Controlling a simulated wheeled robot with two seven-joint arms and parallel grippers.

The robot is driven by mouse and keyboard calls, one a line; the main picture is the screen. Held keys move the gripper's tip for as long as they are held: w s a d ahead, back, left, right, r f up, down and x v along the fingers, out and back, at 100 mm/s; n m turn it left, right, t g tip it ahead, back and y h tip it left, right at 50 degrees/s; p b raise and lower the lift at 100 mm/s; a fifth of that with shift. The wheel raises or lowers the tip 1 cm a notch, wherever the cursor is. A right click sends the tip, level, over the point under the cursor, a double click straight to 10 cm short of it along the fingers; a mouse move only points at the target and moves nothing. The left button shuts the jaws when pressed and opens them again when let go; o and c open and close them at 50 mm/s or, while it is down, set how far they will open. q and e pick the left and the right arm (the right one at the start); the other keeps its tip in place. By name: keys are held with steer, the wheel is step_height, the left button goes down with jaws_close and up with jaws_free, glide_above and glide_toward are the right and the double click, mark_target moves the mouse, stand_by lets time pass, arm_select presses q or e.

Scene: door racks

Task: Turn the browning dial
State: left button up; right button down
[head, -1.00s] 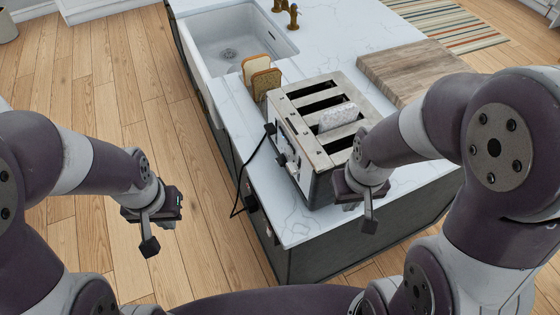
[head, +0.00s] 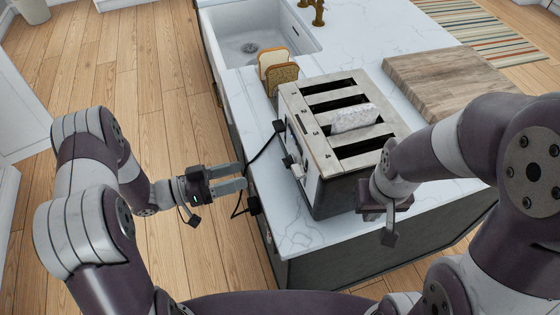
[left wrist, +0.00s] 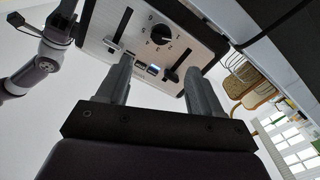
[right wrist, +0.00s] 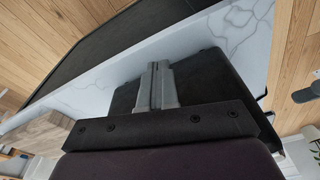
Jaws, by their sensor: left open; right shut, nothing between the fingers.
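The toaster (head: 335,190) stands on the white counter, with its slots up and its control face toward the left. The black browning dial (left wrist: 160,34) shows in the left wrist view, with numbers around it and a lever slot on each side. In the head view I cannot make out the dial clearly. My left gripper (head: 243,178) is open and empty, left of the control face and apart from it. Its fingers (left wrist: 160,85) point toward the face. My right gripper (head: 388,236) is shut and empty, beside the toaster's near right end; its closed fingers also show in the right wrist view (right wrist: 157,85).
A pale piece (head: 353,117) sits in a toaster slot. Bread slices (head: 282,78) stand behind the toaster, near the sink (head: 250,35). A wooden board (head: 450,78) lies at the right. A black cord (head: 262,150) hangs over the counter's left edge. Open floor lies left.

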mark_target(284, 163)
arm_select(q)
steer(key=p+x, duration=0.2)
steer(key=x, duration=0.9)
steer(key=shift+w+d, duration=0.1)
steer(key=shift+d, duration=0.1)
steer(key=c, duration=1.1)
